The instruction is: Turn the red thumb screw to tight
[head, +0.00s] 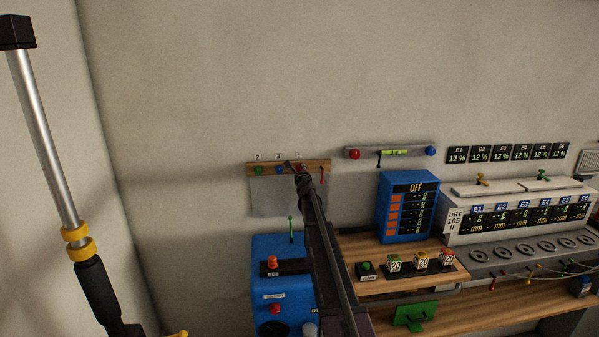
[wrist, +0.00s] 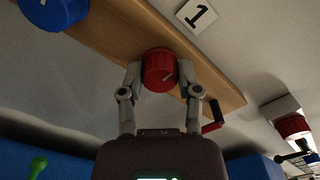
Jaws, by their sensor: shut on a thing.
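The red thumb screw (wrist: 158,70) is mounted on a wooden rail (wrist: 205,62) below a plate marked 1. It is a ribbed round knob with a pale line on its face. My gripper (wrist: 160,76) has a finger on each side of the knob and is shut on it. In the head view, my gripper (head: 299,170) reaches the right part of the rail, and my arm and gripper hide most of the red screw. I cannot tell from the line how tight it is.
A blue screw (wrist: 52,10) sits left on the rail, and a green screw (head: 258,170) beyond it. A red-handled lever (wrist: 212,118) hangs close to the right finger. A grey bar (head: 405,151) with red and blue knobs is up right. A blue cabinet (head: 265,250) stands below.

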